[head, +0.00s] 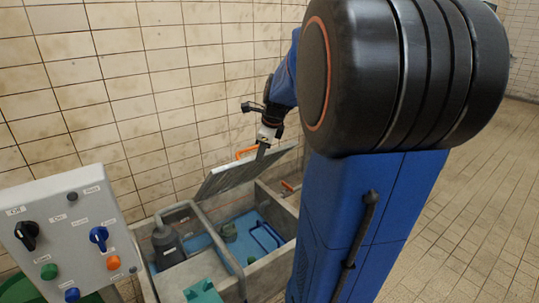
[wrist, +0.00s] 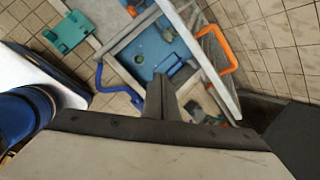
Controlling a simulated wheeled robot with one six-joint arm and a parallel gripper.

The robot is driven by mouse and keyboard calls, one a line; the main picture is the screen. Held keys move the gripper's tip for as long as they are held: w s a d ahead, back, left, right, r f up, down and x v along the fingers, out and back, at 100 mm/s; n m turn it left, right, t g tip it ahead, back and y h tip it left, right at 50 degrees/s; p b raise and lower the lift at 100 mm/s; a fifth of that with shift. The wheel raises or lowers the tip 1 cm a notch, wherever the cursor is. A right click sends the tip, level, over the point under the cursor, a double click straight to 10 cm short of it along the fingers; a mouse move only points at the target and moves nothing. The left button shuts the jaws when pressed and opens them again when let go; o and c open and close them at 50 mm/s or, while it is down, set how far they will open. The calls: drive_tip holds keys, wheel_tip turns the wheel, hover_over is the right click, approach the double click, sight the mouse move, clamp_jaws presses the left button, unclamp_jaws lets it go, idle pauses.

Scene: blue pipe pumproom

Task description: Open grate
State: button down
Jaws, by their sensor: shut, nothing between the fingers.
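The grey grate (head: 240,176) is raised and tilted over the concrete basin, leaning up toward the tiled wall. Its orange handle (head: 246,152) shows at its upper edge. In the wrist view the grate (wrist: 205,62) appears almost edge-on, with the orange handle (wrist: 234,52) on its right side. My gripper (head: 261,152) is at the grate's upper edge, on the basin side in the wrist view. Its fingers (wrist: 160,80) are shut and empty. I cannot tell whether they touch the grate.
The concrete basin (head: 268,290) holds blue water (head: 240,229) and a grey pump (head: 168,244). A control panel (head: 68,236) with knobs and buttons stands at the left. The tiled wall (head: 130,85) is close behind. Open floor (head: 450,225) lies to the right.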

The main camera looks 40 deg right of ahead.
sight(273, 154)
drive_tip(key=w+d+f+m, duration=0.1)
drive_tip(key=d+f+m, duration=0.1)
drive_tip(key=d+m, duration=0.85)
drive_tip(key=w+d+f+n, duration=0.2)
drive_tip(key=w+d+f, duration=0.15)
drive_tip(key=f, duration=0.65)
drive_tip(key=shift+w+a+r, duration=0.15)
drive_tip(key=shift+w+r, duration=1.5)
drive_tip(key=shift+w, duration=0.2)
